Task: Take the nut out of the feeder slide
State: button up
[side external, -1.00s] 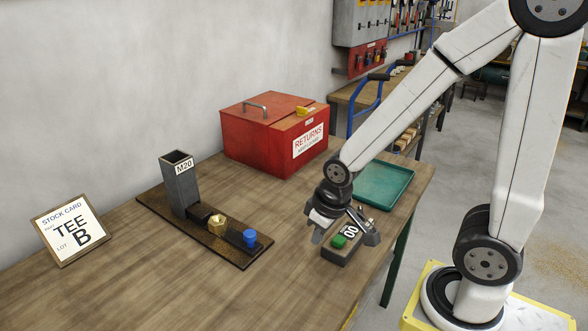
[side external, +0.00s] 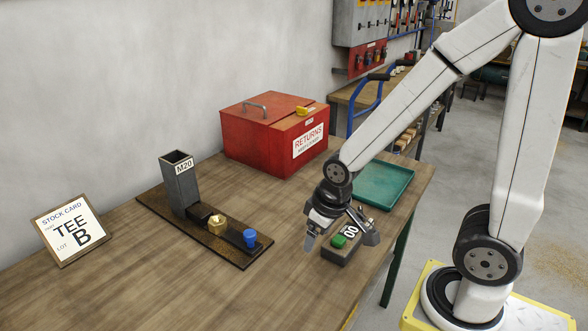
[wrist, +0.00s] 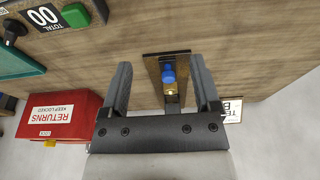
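The brass nut (side external: 218,224) sits on the dark feeder slide (side external: 232,256), between the upright M20 magazine (side external: 182,186) and a blue knob (side external: 250,238). My gripper (side external: 341,240) is to the right of the slide, above the table by the counter box. Its two fingers are spread wide with nothing between them, as the wrist view (wrist: 160,64) also shows.
The counter box (side external: 340,256) with a green button is beside and below my gripper. A green tray (side external: 402,168) lies at the right, a red RETURNS box (side external: 262,145) behind, and a stock card (side external: 70,232) reading TEE B at left. The table between slide and counter is clear.

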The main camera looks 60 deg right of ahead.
jog(key=n+h, duration=0.9)
jog(key=n, duration=0.9)
send_near(216, 222)
jog(key=s+d, duration=0.1)
jog(key=s, duration=0.1)
jog(key=s+d+f, duration=0.1)
jog(key=s, duration=0.1)
jog(key=s+d, duration=0.2)
jog(key=s, duration=0.1)
jog(key=shift+f, duration=0.25)
jog(key=w+a+n+h, duration=0.1)
jog(key=w+a+f+n+t+h, duration=0.1)
jog(key=w, duration=0.1)
jog(key=w+a+n+t, duration=0.1)
jog(key=w+n, duration=0.1)
jog(key=shift+w+a+f+h, duration=0.15)
jog(key=shift+a+f+h, duration=0.15)
jog(key=shift+f+h, duration=0.1)
jog(key=shift+w+a+n+t+h, duration=0.3)
jog(key=shift+w+a+t+h, duration=0.05)
jog(key=shift+t+h, duration=0.05)
jog(key=shift+x, duration=3.95)
jog(key=shift+a+f, duration=0.1)
jog(key=shift+f, duration=0.1)
grip_shut()
